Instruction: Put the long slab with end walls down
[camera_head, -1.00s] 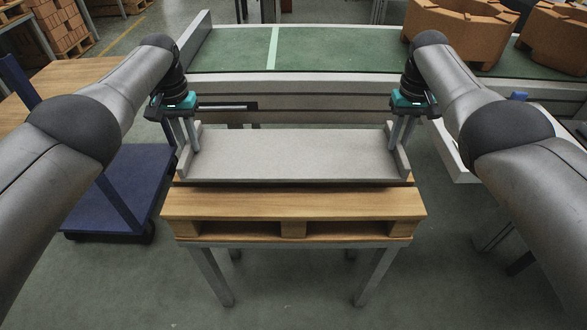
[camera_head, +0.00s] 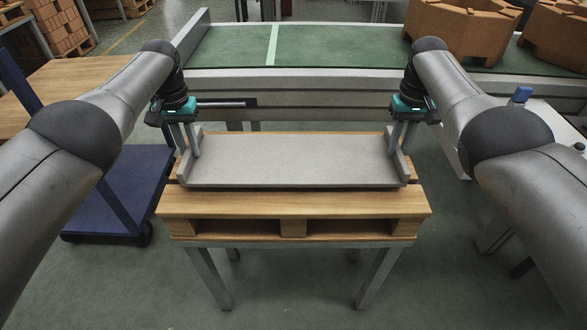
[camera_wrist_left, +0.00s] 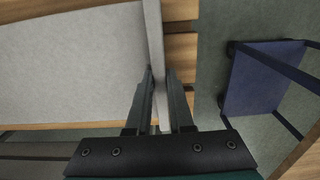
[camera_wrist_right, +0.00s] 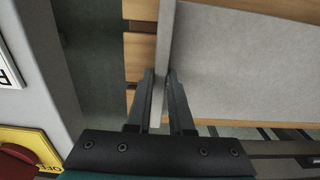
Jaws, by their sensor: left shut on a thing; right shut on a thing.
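The long grey slab with end walls (camera_head: 293,162) lies level at the wooden pallet (camera_head: 293,204), along its length. Whether it rests on the boards or hangs just above them I cannot tell. My left gripper (camera_head: 193,150) is shut on the slab's left end wall; in the left wrist view its fingers (camera_wrist_left: 160,85) straddle the wall (camera_wrist_left: 153,40). My right gripper (camera_head: 396,147) is shut on the right end wall; in the right wrist view its fingers (camera_wrist_right: 162,85) straddle that wall (camera_wrist_right: 165,40). The slab hides most of the pallet's top.
The pallet sits on a metal-legged stand (camera_head: 215,280). A green conveyor (camera_head: 340,48) runs behind, with large orange-brown blocks (camera_head: 462,30) on it at the right. A blue cart (camera_head: 115,195) stands at the left. A white-topped table (camera_head: 535,125) is at the right.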

